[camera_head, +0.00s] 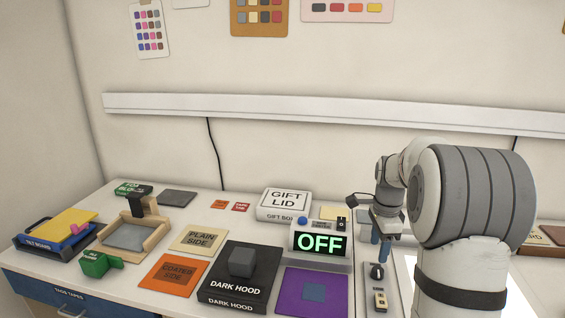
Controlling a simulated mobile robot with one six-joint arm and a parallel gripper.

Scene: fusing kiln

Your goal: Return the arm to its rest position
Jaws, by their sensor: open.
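My arm (475,200) rises at the right of the head view, large and close. It bends left to the wrist, and my gripper (381,250) hangs down from it. The gripper is small and partly hidden by its own wrist. Its blue-grey fingers look apart, with nothing visible between them. It is just right of the box with the green OFF display (320,243) and above the strip with a dark knob (377,271). I cannot tell its exact height above that strip.
A black dark hood (233,292), purple mat (291,301), gift lid box (284,203) and orange coated-side sheet (172,274) cover the bench's middle. A wooden frame (131,239) and tilt board (55,241) stand left. A lit white panel (405,275) lies beside my arm.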

